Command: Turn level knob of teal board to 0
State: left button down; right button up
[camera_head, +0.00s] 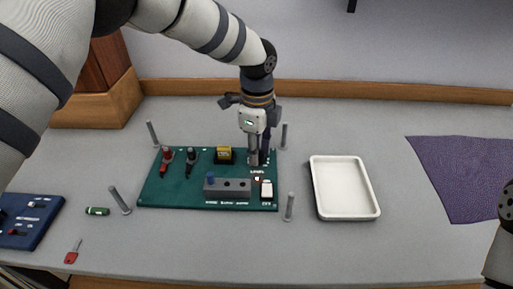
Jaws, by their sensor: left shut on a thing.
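The teal board (190,192) lies on the grey table, between several upright grey posts. My left gripper (260,160) reaches down from above onto the board's upper right part, just above the printed LEVEL label. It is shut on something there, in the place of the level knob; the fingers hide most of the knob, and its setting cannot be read. My right arm shows only as a small part at the right edge; its gripper is out of the picture.
The board also bears red and black probes (166,160), a yellow part (224,153) and a dark connector block (226,187). A white tray (314,182) stands to the right, then a purple mat (465,175).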

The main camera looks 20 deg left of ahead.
pick_arm(q)
jog(key=n, duration=0.6)
jog(key=shift+r+p, duration=0.1)
jog(key=shift+p, duration=0.2)
jog(key=n, duration=0.6)
jog(key=shift+s+n, duration=0.1)
jog(key=shift+n, duration=0.3)
jog(key=n, duration=0.6)
jog(key=shift+d, duration=0.15)
jog(key=n, duration=0.6)
jog(key=c, duration=1.3)
grip_release()
